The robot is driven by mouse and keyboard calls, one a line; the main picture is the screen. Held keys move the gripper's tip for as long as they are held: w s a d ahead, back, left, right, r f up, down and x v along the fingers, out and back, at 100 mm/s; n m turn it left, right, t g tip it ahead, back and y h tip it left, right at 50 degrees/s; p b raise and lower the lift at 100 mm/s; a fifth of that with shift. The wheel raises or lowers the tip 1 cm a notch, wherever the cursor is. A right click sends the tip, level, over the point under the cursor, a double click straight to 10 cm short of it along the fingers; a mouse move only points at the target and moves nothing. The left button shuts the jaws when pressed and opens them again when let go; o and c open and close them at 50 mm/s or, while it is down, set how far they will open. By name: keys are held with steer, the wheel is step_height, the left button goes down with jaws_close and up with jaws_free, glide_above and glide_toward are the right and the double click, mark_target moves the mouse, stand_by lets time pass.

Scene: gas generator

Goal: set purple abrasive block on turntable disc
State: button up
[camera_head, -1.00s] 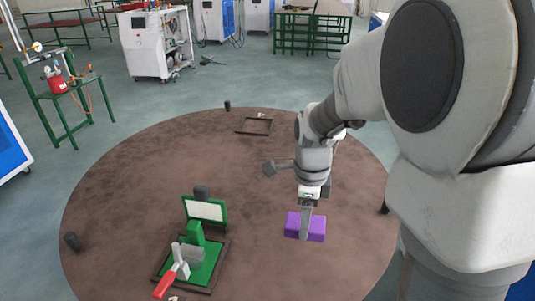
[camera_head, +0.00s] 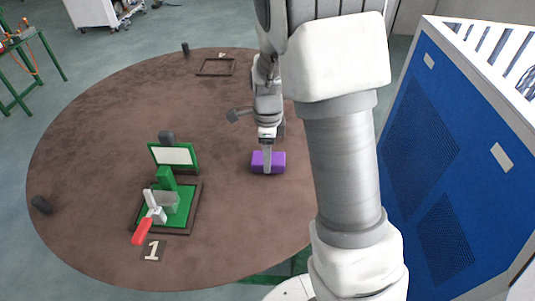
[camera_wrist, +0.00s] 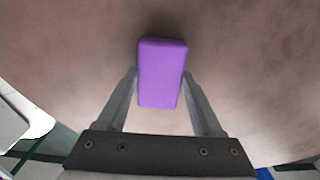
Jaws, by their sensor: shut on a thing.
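A purple abrasive block (camera_head: 277,162) is held in my gripper (camera_head: 267,165). In the wrist view the purple block (camera_wrist: 161,72) lies between the two fingers of my gripper (camera_wrist: 160,80), which are shut on its sides. The large brown round disc (camera_head: 100,130) is under the block and fills most of the wrist view background. The block is over the right part of the disc, close to its surface; I cannot tell whether it touches. My arm hides part of the disc's right side.
A green fixture (camera_head: 175,205) with a red-handled clamp (camera_head: 142,232) stands left of the block, beside a "1" mark (camera_head: 152,250). An empty dark frame (camera_head: 215,67) lies at the back. A blue cabinet (camera_head: 425,150) stands at the right. The disc between fixture and block is clear.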

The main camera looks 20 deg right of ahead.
steer(key=shift+f, duration=0.2)
steer(key=o, duration=1.3)
step_height(320, 180, up, 12)
steer(key=s+r+n+t, duration=0.2)
steer(key=s+r+n, duration=0.3)
steer(key=s+n, duration=0.5)
steer(key=s+r+n+t, duration=0.3)
steer(key=s+r+n, duration=0.2)
steer(key=s+n, duration=0.5)
steer(key=shift+s+a+n+t+p, duration=0.2)
steer(key=shift+a+n+t+p, duration=0.15)
steer(key=shift+n, duration=0.45)
